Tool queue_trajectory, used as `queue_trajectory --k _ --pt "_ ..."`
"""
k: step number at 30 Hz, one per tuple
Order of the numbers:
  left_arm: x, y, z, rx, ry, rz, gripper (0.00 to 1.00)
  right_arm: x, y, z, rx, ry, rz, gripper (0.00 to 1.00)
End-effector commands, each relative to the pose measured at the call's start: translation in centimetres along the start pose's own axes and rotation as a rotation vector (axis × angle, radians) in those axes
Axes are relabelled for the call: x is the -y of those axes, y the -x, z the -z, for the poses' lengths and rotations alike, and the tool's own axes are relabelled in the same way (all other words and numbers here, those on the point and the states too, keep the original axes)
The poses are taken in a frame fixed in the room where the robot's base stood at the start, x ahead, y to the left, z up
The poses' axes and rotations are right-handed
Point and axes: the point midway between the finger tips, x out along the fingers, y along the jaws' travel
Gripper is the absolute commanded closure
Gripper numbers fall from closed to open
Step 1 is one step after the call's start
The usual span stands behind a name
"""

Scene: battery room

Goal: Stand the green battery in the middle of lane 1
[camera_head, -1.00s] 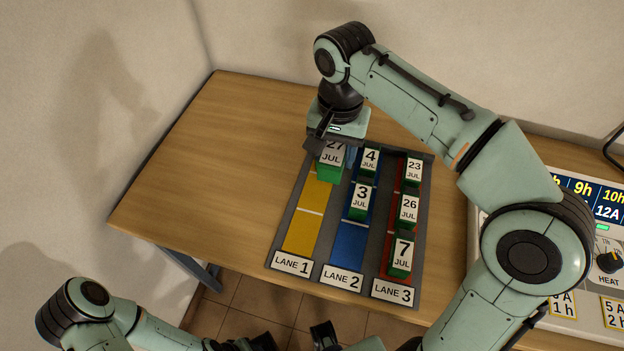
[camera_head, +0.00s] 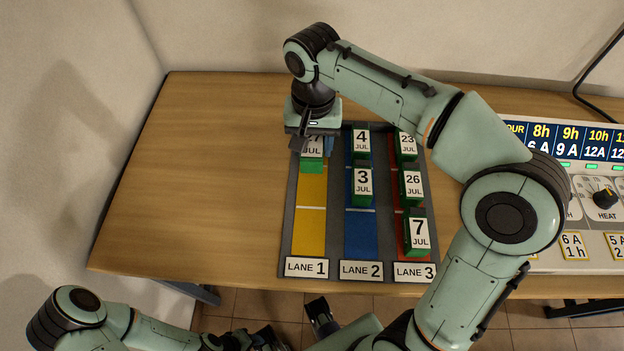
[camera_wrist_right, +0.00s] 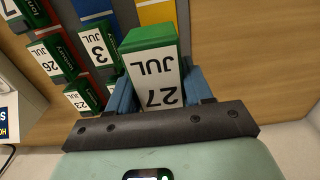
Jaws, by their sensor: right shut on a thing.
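The green battery (camera_head: 312,166), with a white 27 JUL label, is at the far part of yellow lane 1 (camera_head: 309,232). My right gripper (camera_head: 312,146) is shut on it from above. In the right wrist view the battery (camera_wrist_right: 150,42) sits between blue fingers (camera_wrist_right: 160,88). Whether its base touches the lane is hidden. A white line (camera_head: 310,208) crosses lane 1 nearer to me than the battery; the lane in front is bare. My left gripper (camera_head: 264,338) is low at the bottom edge, partly cut off, its jaws unclear.
Blue lane 2 (camera_head: 361,235) holds batteries 4 JUL (camera_head: 361,142) and 3 JUL (camera_head: 363,185). Red lane 3 holds 23 (camera_head: 406,145), 26 (camera_head: 411,186) and 7 JUL (camera_head: 418,233). A charger panel (camera_head: 590,200) stands at right. The table (camera_head: 200,190) left of the rack is clear.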

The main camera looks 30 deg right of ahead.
Motion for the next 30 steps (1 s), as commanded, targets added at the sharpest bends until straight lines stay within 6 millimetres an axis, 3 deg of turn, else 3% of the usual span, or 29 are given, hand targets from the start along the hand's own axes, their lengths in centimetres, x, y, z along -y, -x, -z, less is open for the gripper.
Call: queue_trajectory --k 3,9,17,24,30 --pt "0.3 -0.9 -0.1 0.003 0.001 0.001 0.57 -0.1 -3.3 -0.1 0.002 -0.001 -0.002 1.0" --pt "0.6 -1.6 -0.1 0.005 0.002 0.002 0.57 0.0 -7.5 0.0 0.0 0.0 -0.001 1.0" --pt "0.7 -1.9 -0.1 0.006 0.002 0.002 0.57 0.0 -9.7 0.1 -0.002 0.0 0.001 1.0" --pt "0.9 -2.4 0.0 0.004 0.002 0.002 0.57 0.0 -13.0 0.0 0.0 -0.001 0.0 1.0" --pt "0.8 -2.4 0.0 0.003 0.002 0.002 0.57 0.0 -13.3 0.1 -0.003 -0.001 0.002 1.0"
